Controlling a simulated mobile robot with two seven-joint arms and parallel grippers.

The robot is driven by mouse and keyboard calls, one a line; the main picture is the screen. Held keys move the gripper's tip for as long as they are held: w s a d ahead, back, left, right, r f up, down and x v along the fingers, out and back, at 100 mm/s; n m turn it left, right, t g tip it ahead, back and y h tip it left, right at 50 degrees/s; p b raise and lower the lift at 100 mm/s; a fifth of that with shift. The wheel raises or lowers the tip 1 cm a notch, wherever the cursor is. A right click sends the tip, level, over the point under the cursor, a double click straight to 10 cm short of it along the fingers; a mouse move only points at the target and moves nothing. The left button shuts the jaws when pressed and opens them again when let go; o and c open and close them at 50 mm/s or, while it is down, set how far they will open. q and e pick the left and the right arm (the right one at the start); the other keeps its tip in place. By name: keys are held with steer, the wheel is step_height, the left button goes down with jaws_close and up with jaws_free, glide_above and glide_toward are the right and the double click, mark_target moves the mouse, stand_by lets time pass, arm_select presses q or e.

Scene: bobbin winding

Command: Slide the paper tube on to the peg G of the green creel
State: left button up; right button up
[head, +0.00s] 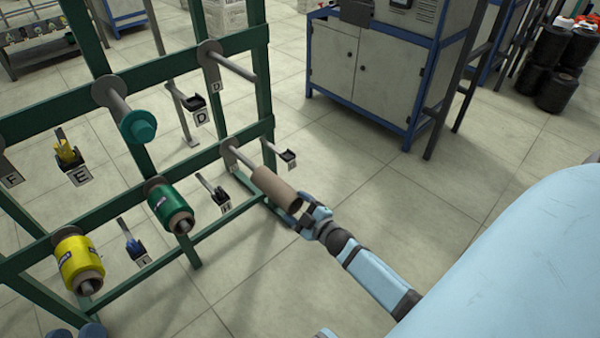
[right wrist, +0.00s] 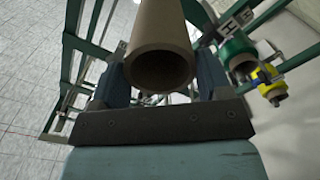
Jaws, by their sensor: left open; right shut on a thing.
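The brown paper tube (head: 275,187) is held by my right gripper (head: 303,212), which is shut on its near end. In the right wrist view the tube (right wrist: 160,62) lies between the fingers, its near opening dark inside. The tube's far end lines up with a bare lower-right peg (head: 241,156) of the green creel (head: 190,62). The peg runs to that end; I cannot tell whether it is inside. The clip label beside this peg is unreadable here.
Nearby pegs carry a green bobbin (head: 170,207), a yellow bobbin (head: 78,262) and a teal piece (head: 138,124). The D peg (head: 236,67) above is bare. A cabinet (head: 365,75) stands behind; the floor right of the creel is clear.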

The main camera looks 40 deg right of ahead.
mark_target(284, 195)
steer(key=shift+w+a+b, duration=0.15)
steer(key=shift+w, duration=1.35)
steer(key=shift+w+a+b, duration=0.1)
steer(key=shift+w+b, duration=0.05)
steer(key=shift+w, duration=1.35)
steer(key=shift+w+a+b, duration=0.2)
steer(key=shift+w+b, duration=0.45)
steer(key=shift+w, duration=2.35)
